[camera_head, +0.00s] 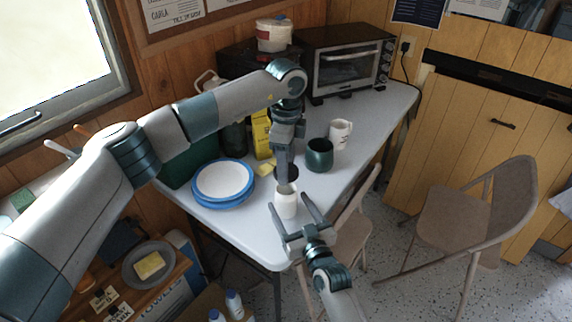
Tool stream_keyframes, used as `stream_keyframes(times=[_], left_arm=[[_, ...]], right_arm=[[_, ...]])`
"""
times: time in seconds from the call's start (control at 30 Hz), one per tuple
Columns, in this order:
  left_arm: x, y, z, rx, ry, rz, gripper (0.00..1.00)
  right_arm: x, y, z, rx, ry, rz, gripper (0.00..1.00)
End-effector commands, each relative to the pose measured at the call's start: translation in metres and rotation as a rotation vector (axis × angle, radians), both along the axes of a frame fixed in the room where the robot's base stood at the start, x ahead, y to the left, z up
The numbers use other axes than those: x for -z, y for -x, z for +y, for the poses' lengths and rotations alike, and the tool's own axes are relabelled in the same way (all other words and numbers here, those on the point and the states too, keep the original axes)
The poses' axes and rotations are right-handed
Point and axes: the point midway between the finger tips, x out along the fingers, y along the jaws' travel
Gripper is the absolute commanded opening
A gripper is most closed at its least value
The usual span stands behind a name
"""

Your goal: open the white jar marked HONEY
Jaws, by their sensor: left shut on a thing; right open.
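The white jar (287,206) stands upright near the front edge of the grey-white table; no marking on it is readable. My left gripper (284,180) points straight down at the jar's top and is shut. A dark round piece (294,174), which looks like the jar's lid, shows around its fingertips. Whether this piece is clear of the jar's rim is hard to tell. My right gripper (298,217) comes from the front, open, with one finger on each side of the jar's lower part. It does not appear to grip the jar.
Blue-rimmed plates (223,182) are stacked left of the jar. A dark green mug (319,155) and a white mug (340,133) stand behind right, a yellow box (262,134) behind. A toaster oven (345,62) is at the back. A folding chair (352,232) stands close on the right.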

Motion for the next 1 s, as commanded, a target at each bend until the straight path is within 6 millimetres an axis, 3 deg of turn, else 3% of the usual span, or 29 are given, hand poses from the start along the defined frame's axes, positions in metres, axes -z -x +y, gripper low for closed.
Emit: stream_keyframes(times=[0.2,0.43,1.0], left_arm=[[0.004,0.000,0.000,0.000,0.000,0.000,0.22],[0.006,0.000,0.000,0.000,0.000,0.000,0.22],[0.007,0.000,0.000,0.002,0.000,0.000,0.22]], right_arm=[[0.002,0.038,-0.016,0.000,0.002,0.000,0.69],[0.001,0.066,-0.028,0.000,0.002,0.000,0.69],[0.000,0.074,-0.031,0.000,0.001,0.001,0.69]])
